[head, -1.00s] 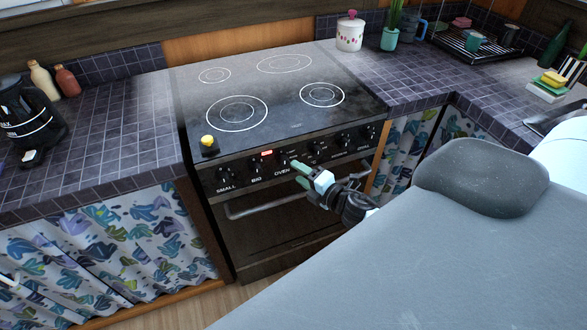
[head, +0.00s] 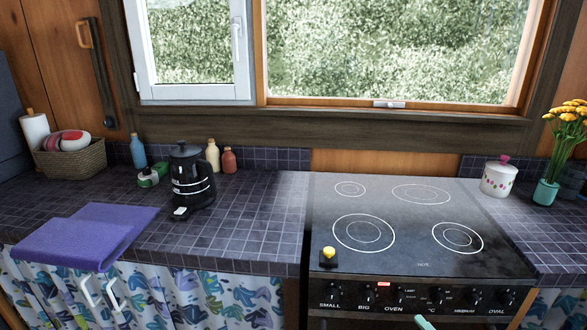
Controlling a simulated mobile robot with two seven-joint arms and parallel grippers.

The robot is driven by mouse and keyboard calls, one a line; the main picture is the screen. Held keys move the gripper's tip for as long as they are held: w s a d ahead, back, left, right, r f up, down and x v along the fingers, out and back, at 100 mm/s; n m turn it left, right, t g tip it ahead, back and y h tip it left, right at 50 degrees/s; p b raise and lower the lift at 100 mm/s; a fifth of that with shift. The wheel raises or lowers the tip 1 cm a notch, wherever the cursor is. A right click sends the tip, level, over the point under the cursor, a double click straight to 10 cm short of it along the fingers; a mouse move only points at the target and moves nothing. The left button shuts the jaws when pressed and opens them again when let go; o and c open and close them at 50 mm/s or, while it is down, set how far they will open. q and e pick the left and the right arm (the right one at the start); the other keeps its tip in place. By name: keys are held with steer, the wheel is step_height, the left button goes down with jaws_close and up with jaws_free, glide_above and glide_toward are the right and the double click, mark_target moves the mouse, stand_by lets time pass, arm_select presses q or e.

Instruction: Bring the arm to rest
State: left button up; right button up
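Of my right gripper, only a pale green fingertip (head: 425,322) shows at the bottom edge of the head view, in front of the oven's control panel. The rest of the gripper is cut off, so its opening and anything in it are hidden. I cannot tell whether it touches the oven front. My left gripper is not in view.
The black stove (head: 400,215) has a yellow-topped object (head: 329,256) at its front left. A black kettle (head: 190,180), a purple cloth (head: 75,240), a basket (head: 70,158) and bottles stand or lie on the tiled counter (head: 250,225). A lidded white pot (head: 499,180) stands right.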

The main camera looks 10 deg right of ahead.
steer(key=s+a+f+m+g, duration=0.2)
steer(key=s+a+f+m, duration=0.2)
steer(key=s, duration=0.5)
steer(key=s+a+f+m+g, duration=0.3)
steer(key=s+a+m, duration=0.3)
steer(key=s+m, duration=0.2)
steer(key=s+a+f+m+g, duration=0.2)
steer(key=s+a+f+m, duration=0.3)
steer(key=s, duration=0.7)
steer(key=shift+a+f+m+p, duration=0.4)
steer(key=shift+a+m, duration=0.2)
steer(key=shift+m, duration=0.4)
